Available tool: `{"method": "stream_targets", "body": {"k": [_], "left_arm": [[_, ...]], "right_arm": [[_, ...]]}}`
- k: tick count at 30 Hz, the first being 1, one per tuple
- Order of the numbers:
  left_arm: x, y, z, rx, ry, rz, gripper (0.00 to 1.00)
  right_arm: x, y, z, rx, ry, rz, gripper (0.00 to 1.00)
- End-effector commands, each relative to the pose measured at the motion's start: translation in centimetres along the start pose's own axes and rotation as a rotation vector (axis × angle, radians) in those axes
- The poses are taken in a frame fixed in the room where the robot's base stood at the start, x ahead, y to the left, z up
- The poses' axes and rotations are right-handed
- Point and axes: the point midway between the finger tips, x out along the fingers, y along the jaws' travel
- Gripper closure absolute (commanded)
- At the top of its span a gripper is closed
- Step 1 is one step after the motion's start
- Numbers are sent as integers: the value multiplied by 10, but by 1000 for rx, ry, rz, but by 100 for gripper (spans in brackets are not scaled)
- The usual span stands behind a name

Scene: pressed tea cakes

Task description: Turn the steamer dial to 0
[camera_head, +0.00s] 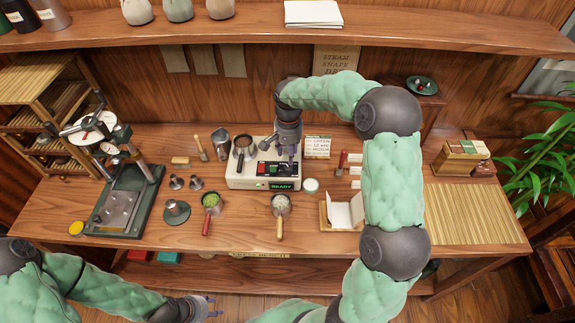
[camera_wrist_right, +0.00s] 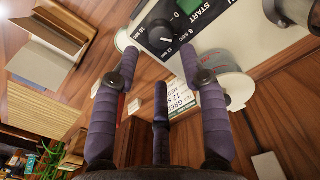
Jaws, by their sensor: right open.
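The steamer (camera_head: 236,177) is a cream box on the table with a dark control panel and a green READY display (camera_head: 282,186). Its round black dial (camera_wrist_right: 160,35) shows at the top of the right wrist view, beside a green START button (camera_wrist_right: 187,6). The marking 8 SEC is printed by the dial; which mark the dial points to is too small to tell. My right gripper (camera_head: 289,157) hangs over the panel. Its fingers (camera_wrist_right: 164,62) are spread and empty, just short of the dial. My left gripper (camera_head: 213,306) is at the bottom edge, away from the steamer.
Two handled cups, one with green leaves (camera_head: 211,200) and one with pale contents (camera_head: 281,203), stand in front. A press (camera_head: 122,200) is at the left.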

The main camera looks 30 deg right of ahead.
Motion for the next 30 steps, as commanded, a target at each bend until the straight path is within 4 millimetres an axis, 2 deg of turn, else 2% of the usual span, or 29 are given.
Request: {"method": "stream_targets", "body": {"k": [1,6,12,24,25,29,30], "left_arm": [[3,-1,0,0,0,0,60],[6,-2,-1,0,1,0,60],[9,-3,-1,0,1,0,60],[9,-3,-1,0,1,0,60],[9,-3,-1,0,1,0,60],[9,-3,-1,0,1,0,60],[9,-3,-1,0,1,0,60]], "right_arm": [[12,1,1,0,-3,2,56],[41,0,0,-1,-2,1,56],[63,0,0,-1,-2,0,56],[69,0,0,-1,0,-1,56],[69,0,0,-1,0,-1,59],[69,0,0,-1,0,-1,96],[69,0,0,-2,0,-1,98]]}}
